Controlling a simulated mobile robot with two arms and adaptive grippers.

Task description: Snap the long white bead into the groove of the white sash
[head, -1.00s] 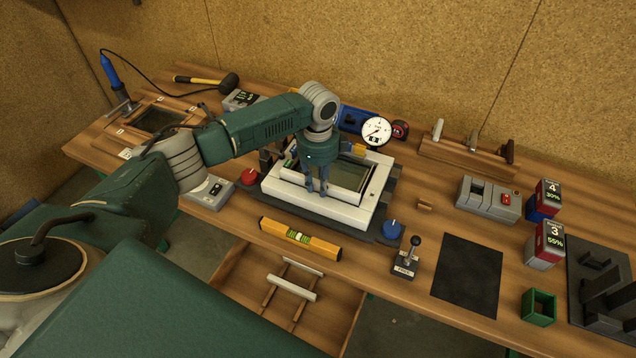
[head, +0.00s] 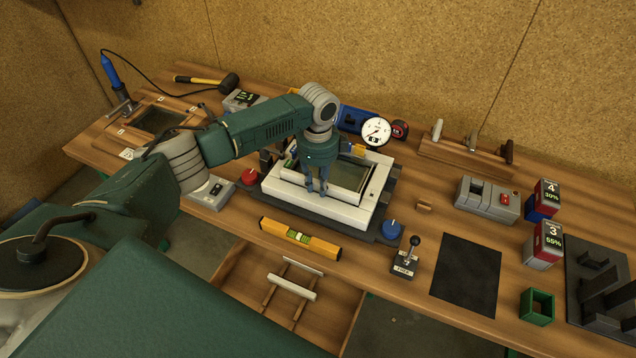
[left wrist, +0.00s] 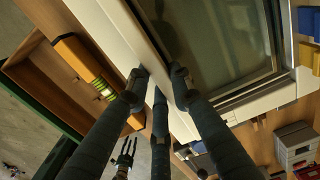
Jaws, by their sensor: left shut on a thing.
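The white sash (head: 320,208) lies flat on a dark fixture on the bench, around a dark glass pane (head: 350,174). It also shows in the left wrist view (left wrist: 105,25). My left gripper (head: 315,190) points down at the sash's front inner edge. In the left wrist view its fingers (left wrist: 157,82) are shut on a long white strip, the bead (left wrist: 142,35), lying along the glass edge. The fingers hide part of it; I cannot tell whether it is seated in the groove.
A yellow level (head: 300,238) lies in front of the fixture. An open drawer (head: 335,300) below holds white bars on a wooden rack. A red knob (head: 250,177), a blue knob (head: 393,229) and a joystick (head: 408,258) stand nearby. A dial gauge (head: 376,131) stands behind.

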